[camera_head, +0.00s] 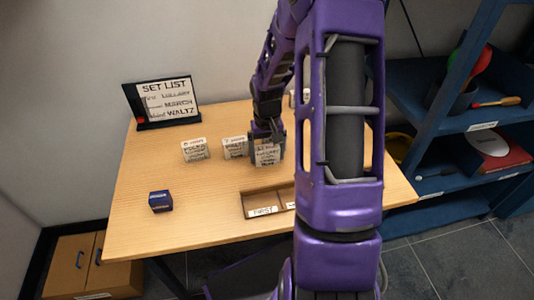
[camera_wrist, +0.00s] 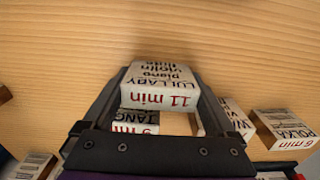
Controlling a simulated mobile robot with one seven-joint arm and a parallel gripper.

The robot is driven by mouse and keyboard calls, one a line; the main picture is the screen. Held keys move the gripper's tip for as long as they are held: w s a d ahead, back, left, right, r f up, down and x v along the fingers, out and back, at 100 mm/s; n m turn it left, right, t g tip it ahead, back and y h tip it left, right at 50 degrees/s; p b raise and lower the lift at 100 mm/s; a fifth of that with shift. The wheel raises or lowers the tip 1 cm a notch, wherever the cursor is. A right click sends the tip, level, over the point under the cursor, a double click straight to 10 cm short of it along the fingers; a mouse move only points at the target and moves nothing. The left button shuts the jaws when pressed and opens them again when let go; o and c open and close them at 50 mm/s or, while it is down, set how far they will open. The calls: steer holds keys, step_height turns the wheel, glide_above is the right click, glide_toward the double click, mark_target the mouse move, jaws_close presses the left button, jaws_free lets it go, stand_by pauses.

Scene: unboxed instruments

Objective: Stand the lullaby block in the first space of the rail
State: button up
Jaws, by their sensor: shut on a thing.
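The lullaby block (camera_wrist: 160,88) is a white block lettered LULLABY, piano, violin, flute and 11 min. My gripper (camera_head: 266,144) is shut on it, with one finger on each side in the wrist view. In the head view the lullaby block (camera_head: 267,156) is at the fingertips, beside the waltz block (camera_head: 234,148). I cannot tell whether it touches the table. The wooden rail (camera_head: 250,194) lies at the table's front, nearer the camera than the block, with a label FIRST (camera_head: 263,211). My arm hides the rail's right part.
A polka block (camera_head: 195,150) stands left of the waltz block. The tango block (camera_wrist: 135,120) shows behind the lullaby block. A dark blue box (camera_head: 160,201) lies at left front. Blue shelves (camera_head: 440,120) stand at right.

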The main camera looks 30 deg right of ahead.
steer(key=o, duration=1.2)
steer(key=shift+f, duration=0.1)
